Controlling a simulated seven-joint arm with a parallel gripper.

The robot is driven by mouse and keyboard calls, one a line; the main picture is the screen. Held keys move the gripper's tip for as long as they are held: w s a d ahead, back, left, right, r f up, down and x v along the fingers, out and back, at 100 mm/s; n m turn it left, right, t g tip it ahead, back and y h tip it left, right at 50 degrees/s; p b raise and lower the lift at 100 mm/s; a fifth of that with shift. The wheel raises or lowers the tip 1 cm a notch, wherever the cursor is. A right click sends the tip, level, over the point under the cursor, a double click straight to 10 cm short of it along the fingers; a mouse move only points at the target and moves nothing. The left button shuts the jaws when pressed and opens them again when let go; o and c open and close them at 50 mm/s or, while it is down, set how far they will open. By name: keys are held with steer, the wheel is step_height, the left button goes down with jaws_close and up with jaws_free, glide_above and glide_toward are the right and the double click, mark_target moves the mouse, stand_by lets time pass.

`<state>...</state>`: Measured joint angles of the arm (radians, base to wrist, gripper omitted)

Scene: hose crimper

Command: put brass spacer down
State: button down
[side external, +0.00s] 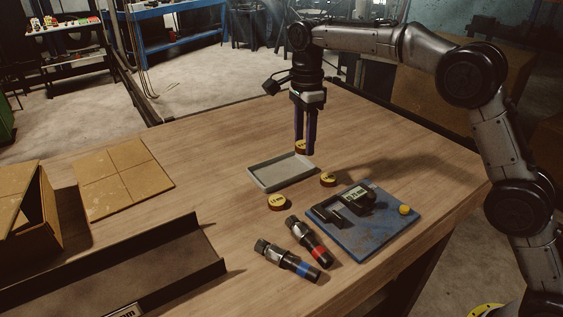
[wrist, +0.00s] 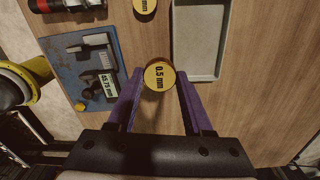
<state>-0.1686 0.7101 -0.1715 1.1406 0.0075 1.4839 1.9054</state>
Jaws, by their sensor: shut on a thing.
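My gripper (side external: 307,152) points down, shut on a round brass spacer (side external: 301,147). In the wrist view this spacer (wrist: 159,75) reads "0.5 mm" and sits between the purple fingertips (wrist: 158,88). The held spacer appears above the table near the back right of a shallow grey tray (side external: 264,183); its exact height is hard to tell. The tray (wrist: 202,75) looks empty and lies beside the spacer in the wrist view. Two other brass spacers lie on the table, one (side external: 277,202) in front of the tray and one (side external: 328,180) to its right.
Two hose fittings, red-banded (side external: 310,241) and blue-banded (side external: 287,262), lie in front. A dark channel (side external: 110,265), cardboard sheet (side external: 120,178) and open box (side external: 35,215) stand left.

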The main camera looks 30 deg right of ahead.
glide_above(281, 172)
steer(key=f, duration=0.6)
steer(key=shift+s+d+f, duration=0.1)
steer(key=shift+s+f, duration=0.05)
steer(key=shift+s, duration=0.05)
steer(key=shift+w+f, duration=0.3)
steer(key=shift+f, duration=1.55)
steer(key=shift+f, duration=0.1)
steer(key=shift+c, duration=1.5)
jaws_free()
step_height(281, 172, up, 6)
steer(key=shift+r, duration=0.8)
